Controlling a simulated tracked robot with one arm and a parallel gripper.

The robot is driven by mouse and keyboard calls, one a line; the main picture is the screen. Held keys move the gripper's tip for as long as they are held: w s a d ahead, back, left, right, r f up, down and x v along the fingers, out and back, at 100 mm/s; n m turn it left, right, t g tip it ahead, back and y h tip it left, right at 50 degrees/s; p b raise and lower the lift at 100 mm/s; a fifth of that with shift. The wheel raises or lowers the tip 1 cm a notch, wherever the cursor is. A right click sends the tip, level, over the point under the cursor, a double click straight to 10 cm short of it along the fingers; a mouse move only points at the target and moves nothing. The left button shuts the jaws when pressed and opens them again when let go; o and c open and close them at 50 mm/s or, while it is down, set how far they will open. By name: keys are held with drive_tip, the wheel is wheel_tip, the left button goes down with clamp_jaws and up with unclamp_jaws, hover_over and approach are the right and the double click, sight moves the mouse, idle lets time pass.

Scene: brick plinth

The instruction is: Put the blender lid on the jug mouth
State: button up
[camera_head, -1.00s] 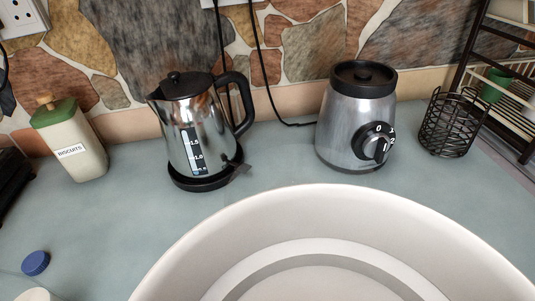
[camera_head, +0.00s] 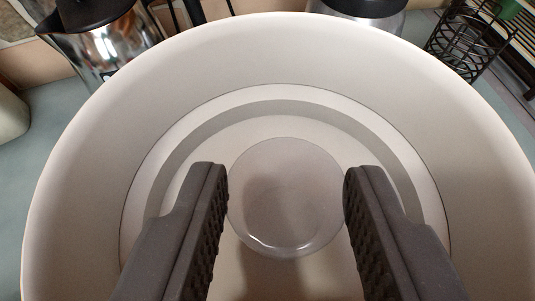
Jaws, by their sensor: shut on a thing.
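The blender lid (camera_head: 110,140) is a wide white dish-like round piece with a stepped ring. It fills most of the view, close to the camera. A translucent grey round knob (camera_head: 286,195) stands at its middle. My gripper (camera_head: 286,205) has its dark ribbed fingers on the left and right sides of this knob, shut on it. The jug and its mouth cannot be made out. Whatever is under the lid is hidden by it.
A steel kettle (camera_head: 105,45) stands behind at the upper left. The steel blender base (camera_head: 357,10) with its dark top is cut off at the top edge. A black wire basket (camera_head: 470,40) is at the upper right. Blue-grey counter (camera_head: 45,120) shows at the left.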

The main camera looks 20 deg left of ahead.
sight(280, 256)
drive_tip(key=shift+w+a, duration=0.15)
drive_tip(key=shift+w, duration=0.15)
drive_tip(key=shift+s+f+p, duration=0.1)
drive_tip(key=shift+f+p, duration=0.6)
drive_tip(key=shift+f, duration=1.15)
drive_tip(key=o, duration=1)
drive_tip(key=shift+s, duration=0.1)
drive_tip(key=shift+b+v, duration=1.3)
drive_tip(key=shift+v, duration=4.6)
drive_tip(key=shift+r, duration=0.1)
